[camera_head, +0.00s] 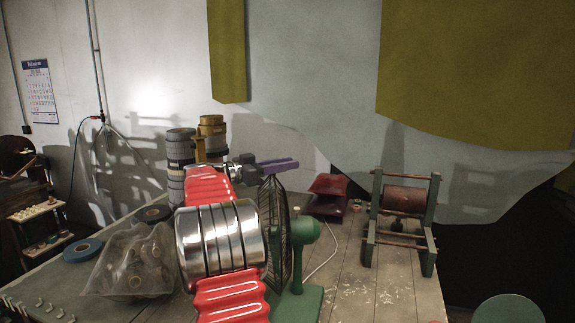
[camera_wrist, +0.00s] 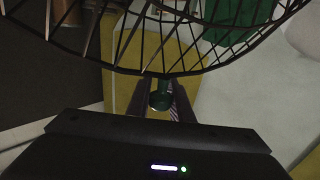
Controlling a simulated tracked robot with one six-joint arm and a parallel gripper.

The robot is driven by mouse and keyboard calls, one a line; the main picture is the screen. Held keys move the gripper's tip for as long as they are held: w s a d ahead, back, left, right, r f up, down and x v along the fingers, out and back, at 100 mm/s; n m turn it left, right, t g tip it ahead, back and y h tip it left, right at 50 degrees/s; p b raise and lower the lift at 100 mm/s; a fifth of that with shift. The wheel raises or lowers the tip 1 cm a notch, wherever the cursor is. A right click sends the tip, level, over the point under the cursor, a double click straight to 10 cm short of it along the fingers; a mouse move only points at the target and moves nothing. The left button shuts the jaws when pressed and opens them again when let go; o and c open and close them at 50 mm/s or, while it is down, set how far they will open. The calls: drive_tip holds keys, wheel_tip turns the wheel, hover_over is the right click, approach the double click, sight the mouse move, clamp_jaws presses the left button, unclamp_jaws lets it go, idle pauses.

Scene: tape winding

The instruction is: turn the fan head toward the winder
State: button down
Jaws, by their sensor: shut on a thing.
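The fan has a dark wire cage (camera_head: 276,232) seen nearly edge-on, with a green motor housing (camera_head: 304,231) on its right and a green base (camera_head: 297,304). The cage faces left, away from the winder. The winder (camera_head: 404,200), a green frame with a reddish drum, stands to the right. My gripper (camera_head: 296,163) has purple fingers and shows at the cage's top edge. In the wrist view the gripper (camera_wrist: 160,108) is shut on a small green knob (camera_wrist: 160,94) beside the cage rim (camera_wrist: 150,72). My red and silver arm partly covers the cage.
A clear bag of spools (camera_head: 132,262) and a blue tape roll (camera_head: 83,250) lie at the left. Stacked rolls (camera_head: 180,160) stand behind my arm. The front right tabletop (camera_head: 375,296) holds only scraps.

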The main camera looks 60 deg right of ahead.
drive_tip(key=c, duration=1.6)
unclamp_jaws()
drive_tip(key=shift+a, duration=0.1)
drive_tip(key=v, duration=1.3)
drive_tip(key=shift+w+a, duration=0.25)
drive_tip(key=shift+a, duration=0.05)
